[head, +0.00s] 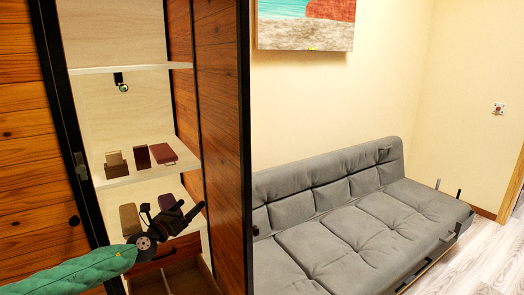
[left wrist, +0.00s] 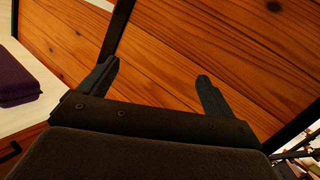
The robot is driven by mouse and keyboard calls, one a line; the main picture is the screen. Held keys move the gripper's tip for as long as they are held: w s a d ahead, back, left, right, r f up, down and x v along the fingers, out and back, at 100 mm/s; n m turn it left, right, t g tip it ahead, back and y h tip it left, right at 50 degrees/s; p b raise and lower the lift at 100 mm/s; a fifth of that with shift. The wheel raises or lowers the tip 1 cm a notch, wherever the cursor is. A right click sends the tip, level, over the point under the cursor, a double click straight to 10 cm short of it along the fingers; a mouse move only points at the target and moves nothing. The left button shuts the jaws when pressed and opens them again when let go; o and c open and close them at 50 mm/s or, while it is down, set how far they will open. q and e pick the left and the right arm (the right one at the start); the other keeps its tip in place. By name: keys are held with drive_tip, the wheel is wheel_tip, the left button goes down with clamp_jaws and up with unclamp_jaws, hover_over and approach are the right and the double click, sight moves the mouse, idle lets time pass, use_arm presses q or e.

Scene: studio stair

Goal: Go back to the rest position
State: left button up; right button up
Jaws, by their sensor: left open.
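My left gripper (head: 191,212) reaches in from the left in the head view, in front of the lower part of the open shelf cabinet (head: 131,69). In the left wrist view its two fingers (left wrist: 158,95) are spread apart with nothing between them. Wooden panelling (left wrist: 170,45) fills the view behind the fingers. My right gripper is in neither view.
Small brown and dark red boxes (head: 163,153) stand on the middle shelf, with others (head: 130,218) on the shelf below. A purple item (left wrist: 22,80) lies left of the fingers in the left wrist view. A grey sofa (head: 345,225) stands right of the cabinet.

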use_arm(q)
wheel_tip(320, 180, up, 6)
drive_tip(key=s+n+t+y, duration=0.2)
drive_tip(key=n+t+y, duration=0.35)
drive_tip(key=n, duration=0.85)
drive_tip(key=s+d+f+n+g+y, duration=0.1)
drive_tip(key=s+d+f+n+g, duration=0.2)
drive_tip(key=s+f+n+g, duration=0.4)
drive_tip(key=s+d+f+n+g+b, duration=0.1)
drive_tip(key=s+d+f+n+g, duration=0.3)
drive_tip(key=s+f, duration=1.6)
drive_tip(key=s+d+f+n+g+y+b, duration=0.1)
drive_tip(key=s+d+f+n+g, duration=0.2)
drive_tip(key=s+f+n+g, duration=0.6)
drive_tip(key=s+f+n, duration=0.1)
drive_tip(key=s+f, duration=0.1)
drive_tip(key=s, duration=0.6)
drive_tip(key=s+f+n, duration=0.1)
drive_tip(key=s+f, duration=0.2)
drive_tip(key=s, duration=0.6)
drive_tip(key=shift+s+d+f+g+y, duration=0.2)
drive_tip(key=shift+d+f+g+y, duration=0.15)
drive_tip(key=shift+d, duration=0.05)
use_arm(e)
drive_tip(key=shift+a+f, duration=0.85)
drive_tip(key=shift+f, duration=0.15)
use_arm(q)
drive_tip(key=shift+n, duration=0.3)
